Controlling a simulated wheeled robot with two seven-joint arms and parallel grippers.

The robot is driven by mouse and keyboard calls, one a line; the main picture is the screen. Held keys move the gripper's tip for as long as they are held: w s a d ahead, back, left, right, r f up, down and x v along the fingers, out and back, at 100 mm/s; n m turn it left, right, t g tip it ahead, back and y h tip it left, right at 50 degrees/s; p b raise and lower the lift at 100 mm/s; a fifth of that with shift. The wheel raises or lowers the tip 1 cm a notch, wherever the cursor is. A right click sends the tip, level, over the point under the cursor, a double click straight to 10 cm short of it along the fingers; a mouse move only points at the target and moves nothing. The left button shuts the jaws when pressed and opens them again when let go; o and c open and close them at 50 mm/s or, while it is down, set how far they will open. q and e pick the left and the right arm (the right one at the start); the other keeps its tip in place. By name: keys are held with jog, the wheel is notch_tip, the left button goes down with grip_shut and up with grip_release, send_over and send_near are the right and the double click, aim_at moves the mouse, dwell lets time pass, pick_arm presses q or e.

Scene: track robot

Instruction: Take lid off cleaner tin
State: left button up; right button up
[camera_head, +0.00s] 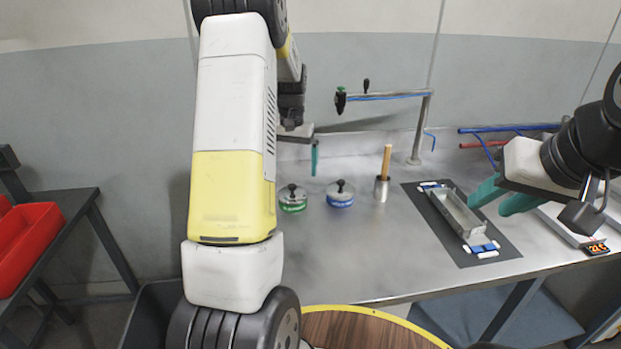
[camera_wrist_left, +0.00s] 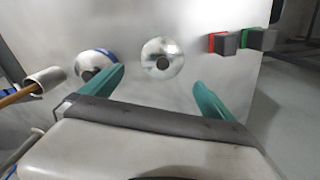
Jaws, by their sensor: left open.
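Two small lidded tins with black knobs stand on the metal bench, one with a green label (camera_head: 292,204) and one with a blue label (camera_head: 340,201). I cannot read which is the cleaner tin. My left gripper (camera_head: 314,160) is open and empty, above and behind the tins. In the left wrist view (camera_wrist_left: 160,95), the green-label tin's lid (camera_wrist_left: 162,47) lies ahead between the open teal fingers, apart from them; the blue-label tin (camera_wrist_left: 97,52) is beside the left finger. My right gripper (camera_head: 505,198) is open, empty, near the metal tray at right.
A metal tray (camera_head: 455,217) lies on a dark mat (camera_head: 487,252). A metal post with a horizontal arm (camera_head: 388,95) rises behind. A red bin (camera_head: 28,238) sits on a side table at left.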

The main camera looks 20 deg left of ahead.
aim_at(292, 185)
pick_arm(q)
jog(key=f, duration=0.4)
jog(key=s+f, duration=0.1)
jog(key=f, duration=0.2)
jog(key=shift+a, duration=0.1)
jog(key=c, duration=1.3)
jog(key=shift+r, duration=0.15)
